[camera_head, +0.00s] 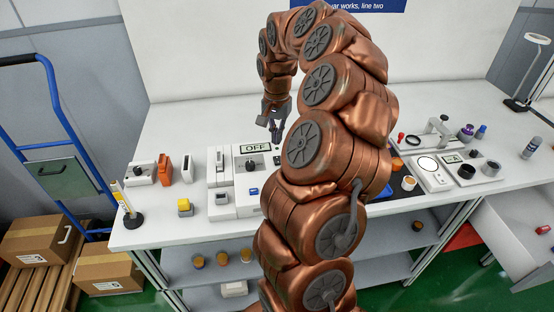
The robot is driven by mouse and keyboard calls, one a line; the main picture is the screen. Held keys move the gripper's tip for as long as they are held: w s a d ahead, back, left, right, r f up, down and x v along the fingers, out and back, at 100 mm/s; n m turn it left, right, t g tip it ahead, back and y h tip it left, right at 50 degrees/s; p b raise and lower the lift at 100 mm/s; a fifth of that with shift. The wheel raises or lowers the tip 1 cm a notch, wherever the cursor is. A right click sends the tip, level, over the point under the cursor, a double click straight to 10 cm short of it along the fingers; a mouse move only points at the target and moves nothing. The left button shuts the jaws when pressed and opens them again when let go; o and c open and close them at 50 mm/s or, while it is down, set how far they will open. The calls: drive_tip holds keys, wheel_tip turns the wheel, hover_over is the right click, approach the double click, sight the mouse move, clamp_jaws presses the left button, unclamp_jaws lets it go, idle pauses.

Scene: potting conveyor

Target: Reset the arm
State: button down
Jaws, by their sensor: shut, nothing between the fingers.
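My gripper (277,134) hangs at the end of my copper-coloured arm, above the white workbench (205,145). It points down and is shut and empty. It is over the back part of a white machine (247,190) whose display reads "OFF". The gripper appears clear of the machine, though the exact gap is hard to judge. My arm arches up and over from the bottom middle of the picture and hides the middle of the bench.
A scale-like device (428,172) and small containers are on the right. Jars (222,258) sit on the shelf below. A blue hand truck (56,120) and cardboard boxes (35,246) stand left.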

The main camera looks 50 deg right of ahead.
drive_tip(key=shift+r, duration=0.45)
drive_tip(key=shift+a, duration=0.15)
drive_tip(key=s+a+r+n, duration=0.2)
drive_tip(key=a+r+n, duration=0.15)
drive_tip(key=a, duration=0.65)
drive_tip(key=s+a+r+n, duration=0.2)
drive_tip(key=s+a+n, duration=0.15)
drive_tip(key=a, duration=0.75)
drive_tip(key=s+a+f+n+g, duration=0.1)
drive_tip(key=s+a+f+n, duration=0.1)
drive_tip(key=s+a, duration=0.3)
drive_tip(key=s+a+f+n, duration=0.2)
drive_tip(key=s+a+n, duration=0.2)
drive_tip(key=s, duration=0.9)
drive_tip(key=shift+s+a+g, duration=0.15)
drive_tip(key=shift+a+g, duration=0.25)
drive_tip(key=shift+a, duration=0.8)
